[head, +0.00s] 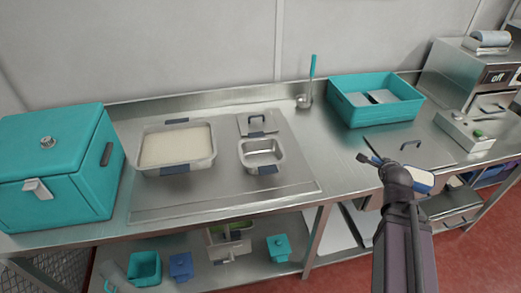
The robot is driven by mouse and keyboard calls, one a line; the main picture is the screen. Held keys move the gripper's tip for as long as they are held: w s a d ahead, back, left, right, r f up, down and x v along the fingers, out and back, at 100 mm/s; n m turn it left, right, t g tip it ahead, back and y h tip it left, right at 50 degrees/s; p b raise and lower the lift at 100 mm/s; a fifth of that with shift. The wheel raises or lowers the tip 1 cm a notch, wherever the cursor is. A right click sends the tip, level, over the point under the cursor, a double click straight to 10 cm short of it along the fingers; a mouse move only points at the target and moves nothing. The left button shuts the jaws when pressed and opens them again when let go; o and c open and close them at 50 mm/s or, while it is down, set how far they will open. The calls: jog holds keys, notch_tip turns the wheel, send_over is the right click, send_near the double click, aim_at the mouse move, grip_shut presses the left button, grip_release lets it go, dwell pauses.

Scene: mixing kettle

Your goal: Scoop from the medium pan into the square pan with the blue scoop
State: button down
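A wide metal pan (146,166) with pale, whitish contents sits on the left of the steel counter; it looks like the medium pan. A smaller, squarish metal pan (262,146) stands to its right and looks empty; it fits the square pan. A ladle-like tool with a blue-teal handle (312,66) stands upright at the back of the counter, its bowl low down; I cannot confirm it is the blue scoop. My gripper (366,160) is over the right part of the counter, apart from both pans and the tool. Its fingers are too small to judge.
A teal lidded box (50,165) stands at the left end. A metal lid (257,122) lies behind the smaller pan. A teal crate (350,112) is right of the tool; machines (480,75) stand far right. Teal and blue containers (145,268) sit below.

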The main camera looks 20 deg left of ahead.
dwell(0.4)
jog(key=shift+a, duration=0.45)
jog(key=s+a+n+g+y, duration=0.2)
jog(key=s+a+n+y, duration=0.15)
jog(key=a, duration=0.85)
jog(key=s+a+n+g+y, duration=0.25)
jog(key=a+n+y, duration=0.25)
jog(key=a, duration=0.7)
jog(key=s+a+r+n+g+y+p, duration=0.1)
jog(key=s+a+n+g+y, duration=0.2)
jog(key=s+a+n+g, duration=0.4)
jog(key=s+a+n, duration=0.3)
jog(key=s+a, duration=0.6)
jog(key=a, duration=0.4)
jog(key=shift+s+r+g, duration=0.3)
jog(key=shift+g, duration=0.05)
